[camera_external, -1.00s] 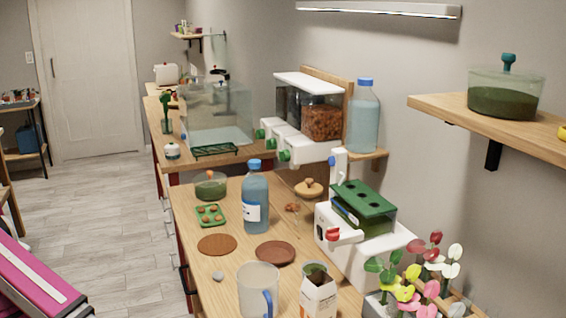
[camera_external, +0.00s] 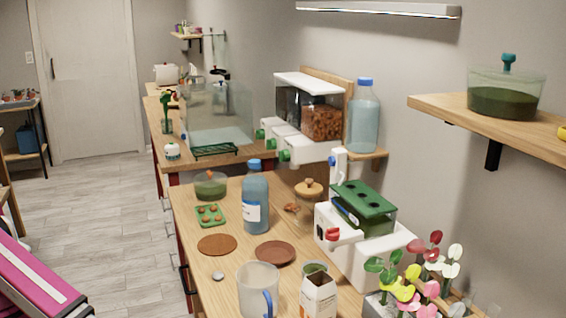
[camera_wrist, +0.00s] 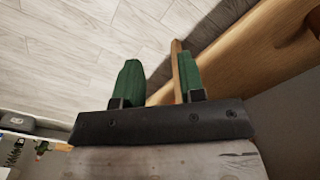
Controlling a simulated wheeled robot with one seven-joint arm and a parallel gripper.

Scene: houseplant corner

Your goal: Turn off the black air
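No thing that I can surely name as the black air device shows in either view. A small black-topped item (camera_external: 220,75) stands far back on the long counter in the external view, too small to identify. A dark grey object (camera_wrist: 18,121) is cut off by the left edge of the wrist view; I cannot tell what it is. My gripper (camera_wrist: 157,82) shows in the wrist view with two green fingers apart. Nothing is visibly held between them. Floor and a thin wooden edge show behind the fingers. I cannot make out my gripper in the external view.
The wooden counter (camera_external: 222,279) holds a blue bottle (camera_external: 256,208), a clear jug (camera_external: 257,288), a carton (camera_external: 319,298) and a white machine with a green top (camera_external: 364,205). A glass tank (camera_external: 222,120) stands farther back.

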